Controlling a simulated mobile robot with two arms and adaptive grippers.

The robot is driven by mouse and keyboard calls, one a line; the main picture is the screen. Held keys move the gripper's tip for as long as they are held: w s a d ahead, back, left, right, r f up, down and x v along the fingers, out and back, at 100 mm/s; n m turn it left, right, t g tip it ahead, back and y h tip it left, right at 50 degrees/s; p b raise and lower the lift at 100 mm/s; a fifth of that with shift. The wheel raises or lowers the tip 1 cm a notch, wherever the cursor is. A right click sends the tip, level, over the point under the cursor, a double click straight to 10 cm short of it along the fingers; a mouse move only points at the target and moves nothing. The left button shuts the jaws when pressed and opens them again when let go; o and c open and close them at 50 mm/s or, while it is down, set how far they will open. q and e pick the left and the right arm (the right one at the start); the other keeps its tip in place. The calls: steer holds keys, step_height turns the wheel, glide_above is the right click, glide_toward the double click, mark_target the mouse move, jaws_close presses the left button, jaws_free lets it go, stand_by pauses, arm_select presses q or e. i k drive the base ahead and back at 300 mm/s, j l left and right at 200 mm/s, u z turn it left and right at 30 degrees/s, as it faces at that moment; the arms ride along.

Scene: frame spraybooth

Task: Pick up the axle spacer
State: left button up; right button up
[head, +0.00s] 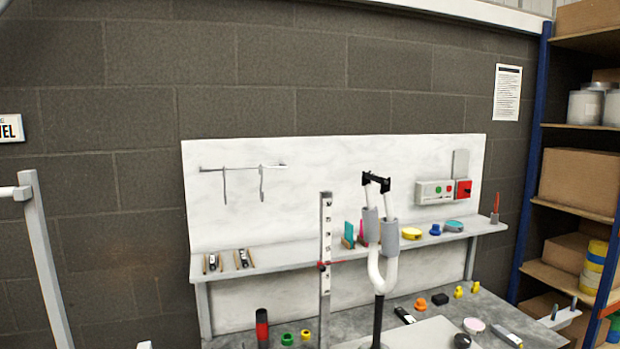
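A white fork (388,272) stands upside down on a black post over the bench, with grey sleeves (389,236) around its legs. A short black bar (377,181) spans the two upper tips of the fork. It looks like an axle spacer, but I cannot confirm this from here. Other small parts lie on the bench, among them an orange one (421,304) and a black block (440,299). Neither of my grippers shows in the head view.
A grey upright scale (325,270) with a red pointer stands left of the fork. A shelf (285,257) with small items runs behind. A grey frame (45,260) stands at far left, and blue-post shelving (530,150) at right.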

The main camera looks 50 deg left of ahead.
mark_target(376, 177)
steer(key=u, duration=1.4)
